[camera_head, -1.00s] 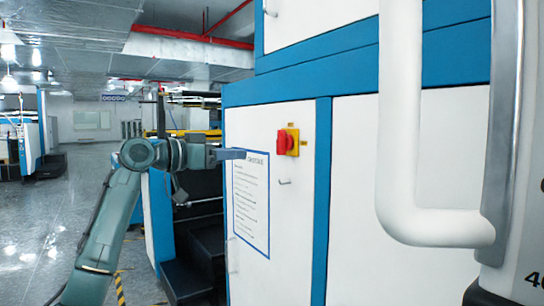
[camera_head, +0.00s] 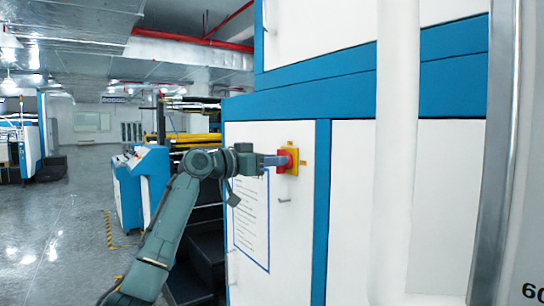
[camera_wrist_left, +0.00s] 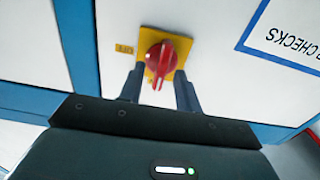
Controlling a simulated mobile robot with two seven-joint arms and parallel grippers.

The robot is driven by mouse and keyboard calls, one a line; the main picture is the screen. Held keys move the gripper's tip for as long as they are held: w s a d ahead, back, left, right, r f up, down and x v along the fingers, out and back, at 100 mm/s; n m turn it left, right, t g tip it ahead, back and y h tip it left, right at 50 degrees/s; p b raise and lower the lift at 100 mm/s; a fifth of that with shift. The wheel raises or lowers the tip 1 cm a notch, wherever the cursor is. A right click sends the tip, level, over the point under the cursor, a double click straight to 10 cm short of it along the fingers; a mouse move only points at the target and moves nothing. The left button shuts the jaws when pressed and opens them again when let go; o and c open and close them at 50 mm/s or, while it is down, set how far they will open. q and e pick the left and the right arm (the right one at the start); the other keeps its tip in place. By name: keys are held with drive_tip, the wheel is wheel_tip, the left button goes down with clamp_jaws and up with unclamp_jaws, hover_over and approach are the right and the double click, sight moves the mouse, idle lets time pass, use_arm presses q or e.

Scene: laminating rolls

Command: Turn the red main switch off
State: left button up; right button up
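The red switch knob (camera_head: 285,158) sits on a yellow plate (camera_head: 293,167) on the white cabinet door. In the left wrist view the knob (camera_wrist_left: 162,58) shows its bar upright, not lined up with the OFF label (camera_wrist_left: 124,49) beside the plate (camera_wrist_left: 150,38). My left gripper (camera_head: 277,160) reaches the knob from the left. In the left wrist view its open fingers (camera_wrist_left: 159,75) stand on either side of the knob's lower part; I cannot tell whether they touch it. My right gripper is out of view.
A blue-framed notice sheet (camera_head: 249,225) and a small door handle (camera_head: 285,200) lie below the switch. A blue-and-white console (camera_head: 128,190) stands behind my left arm. Open floor (camera_head: 60,225) lies at the left.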

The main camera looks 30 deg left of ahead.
use_arm(q)
drive_tip(key=shift+c, duration=0.5)
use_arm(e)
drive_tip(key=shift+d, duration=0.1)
use_arm(q)
drive_tip(key=c, duration=0.6)
clamp_jaws()
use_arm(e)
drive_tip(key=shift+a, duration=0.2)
